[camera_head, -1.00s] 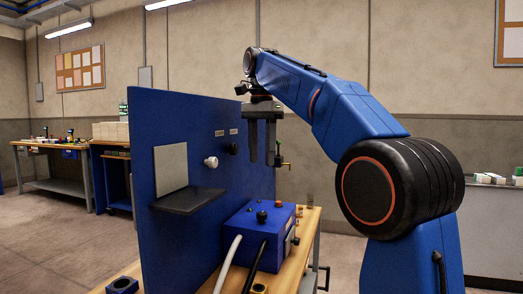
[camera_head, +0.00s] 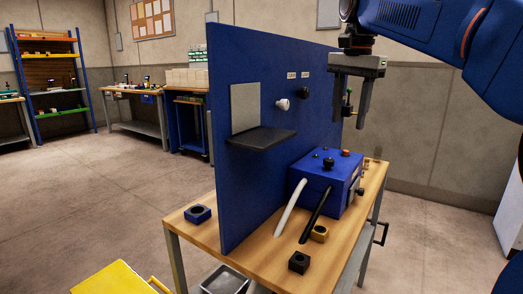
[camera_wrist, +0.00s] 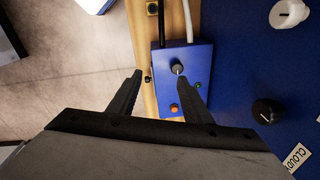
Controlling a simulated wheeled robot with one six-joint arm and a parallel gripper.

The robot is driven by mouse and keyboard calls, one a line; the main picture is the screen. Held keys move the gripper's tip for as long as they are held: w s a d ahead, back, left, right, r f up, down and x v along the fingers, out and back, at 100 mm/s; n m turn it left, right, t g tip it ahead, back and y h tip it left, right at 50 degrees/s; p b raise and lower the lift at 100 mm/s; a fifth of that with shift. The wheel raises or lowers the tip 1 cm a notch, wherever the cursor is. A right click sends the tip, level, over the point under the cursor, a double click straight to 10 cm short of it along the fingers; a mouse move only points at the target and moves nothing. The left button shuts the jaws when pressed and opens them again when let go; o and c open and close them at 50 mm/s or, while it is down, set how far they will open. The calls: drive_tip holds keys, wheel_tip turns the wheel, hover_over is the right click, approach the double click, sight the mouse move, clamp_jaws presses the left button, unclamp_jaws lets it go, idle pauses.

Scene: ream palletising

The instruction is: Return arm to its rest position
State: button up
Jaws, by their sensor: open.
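My blue arm (camera_head: 440,30) reaches in from the upper right in the head view. My gripper (camera_head: 348,120) hangs with its two fingers apart and pointing down, with nothing between them. It is above the blue box (camera_head: 330,178) on the wooden bench, near the right end of the upright blue panel (camera_head: 245,120). In the wrist view the spread fingers of my gripper (camera_wrist: 161,76) show with the blue box (camera_wrist: 187,75) below and beyond them. No contact with the box shows.
The wooden bench (camera_head: 265,262) carries a black socket block (camera_head: 299,262), a brass-coloured block (camera_head: 319,233) and a blue block (camera_head: 198,214). White and black hoses rise to the box. A shelf projects from the panel. A yellow cart (camera_head: 118,280) stands at front left. Floor is clear at left.

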drive_tip(key=s+d+f+n+t, duration=0.2)
drive_tip(key=s+f+n, duration=0.3)
drive_tip(key=s+f, duration=0.8)
drive_tip(key=s+d+f+n+t, duration=0.1)
drive_tip(key=s+d+f+n, duration=0.2)
drive_tip(key=s+f, duration=1.1)
wheel_tip(320, 180, down, 8)
drive_tip(key=shift+f+n+t, duration=0.1)
drive_tip(key=shift+n+t, duration=0.3)
drive_tip(key=shift+n, duration=0.6)
